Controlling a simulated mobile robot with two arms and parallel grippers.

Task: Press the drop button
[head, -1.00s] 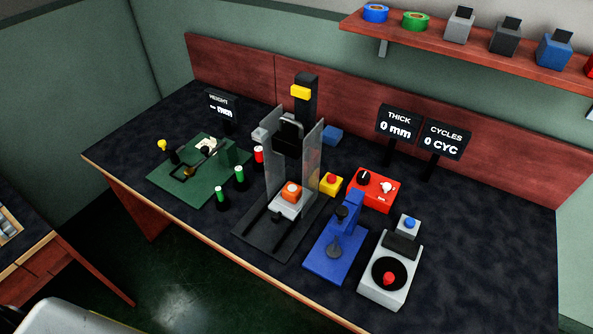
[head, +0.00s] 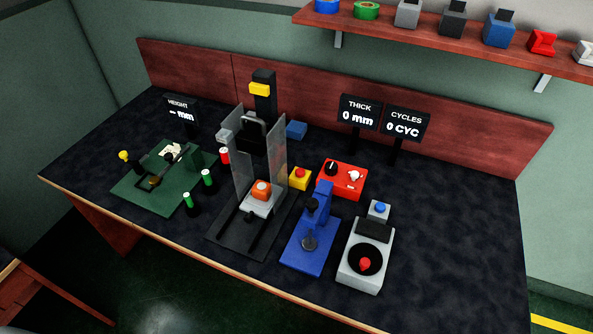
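No label marks a drop button. A small yellow box with a red button (head: 300,177) stands just right of a tall drop rig in the head view. The rig has two grey upright plates (head: 277,150) on a dark base (head: 230,240), with a black weight (head: 252,135) raised between them. Below the weight, an orange block (head: 261,187) sits on a white block. A grey device (head: 360,272) at the right has a blue button (head: 380,208) and a red knob (head: 365,264). Neither of my grippers is in view.
A red box with knobs (head: 344,180) and a blue stand (head: 315,250) are near the yellow box. A green board (head: 150,200) lies at the left. Signs (head: 360,112) read "0 mm" and "0 CYC". The right part of the dark bench (head: 460,230) is clear.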

